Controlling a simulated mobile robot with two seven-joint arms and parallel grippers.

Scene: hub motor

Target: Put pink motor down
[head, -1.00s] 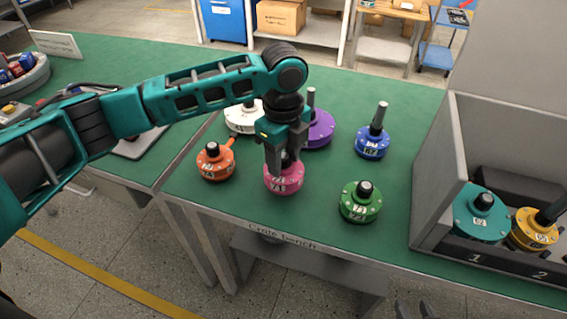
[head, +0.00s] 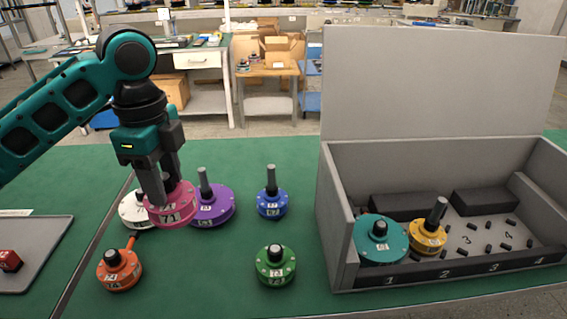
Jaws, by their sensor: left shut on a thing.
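The pink motor (head: 171,207), labelled 71, hangs in my left gripper (head: 162,190), which is shut on its upper part. In the head view the motor overlaps the white motor (head: 133,208) and the left side of the purple motor (head: 213,206), and it appears raised above the green bench top (head: 210,275). Its exact height cannot be told. My right gripper is not in view.
An orange motor (head: 119,270), a green motor (head: 275,266) and a blue motor (head: 272,204) stand on the bench. A grey crate (head: 337,225) at right holds a teal motor (head: 381,240) and a yellow motor (head: 427,237) at its left end. Slots 3 and 4 are empty.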

